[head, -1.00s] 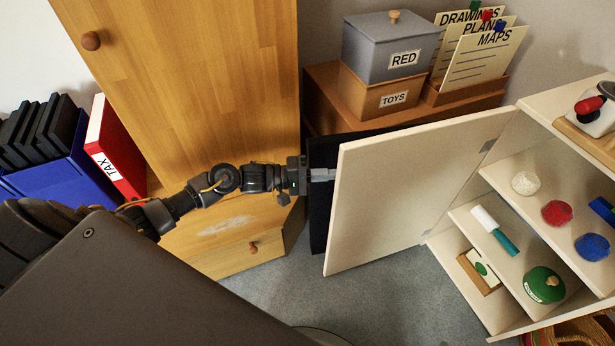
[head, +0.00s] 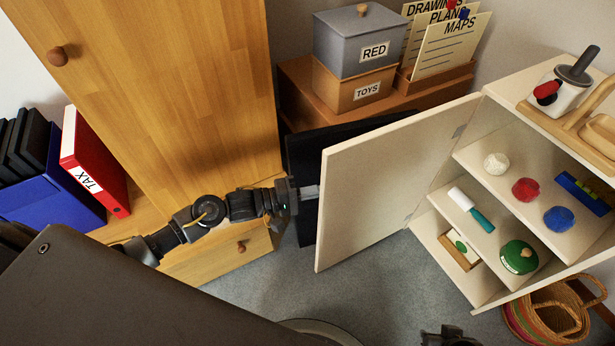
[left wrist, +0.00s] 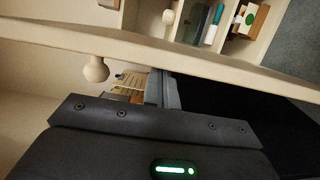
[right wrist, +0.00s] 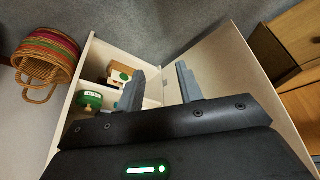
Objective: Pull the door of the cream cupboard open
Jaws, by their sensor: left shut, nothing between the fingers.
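The cream cupboard (head: 590,262) stands at the right in the head view, its shelves exposed. Its door (head: 375,190) stands wide open, swung out to the left; its inner face shows. My left gripper (head: 308,192) is at the door's outer side by the free edge, partly hidden behind it. In the left wrist view the door's round knob (left wrist: 96,70) is left of my shut, empty left gripper (left wrist: 165,88), apart from the fingers. My right gripper (right wrist: 160,85) is open and empty, its fingers apart, facing the cupboard and door; only a bit shows at the head view's bottom edge.
A wooden wardrobe (head: 160,90) stands left of the door, with a red TAX binder (head: 92,165) beside it. A low brown cabinet behind carries a grey box (head: 360,42) and files. A striped basket (head: 548,312) is on the floor beside the cupboard. Grey floor is free in front.

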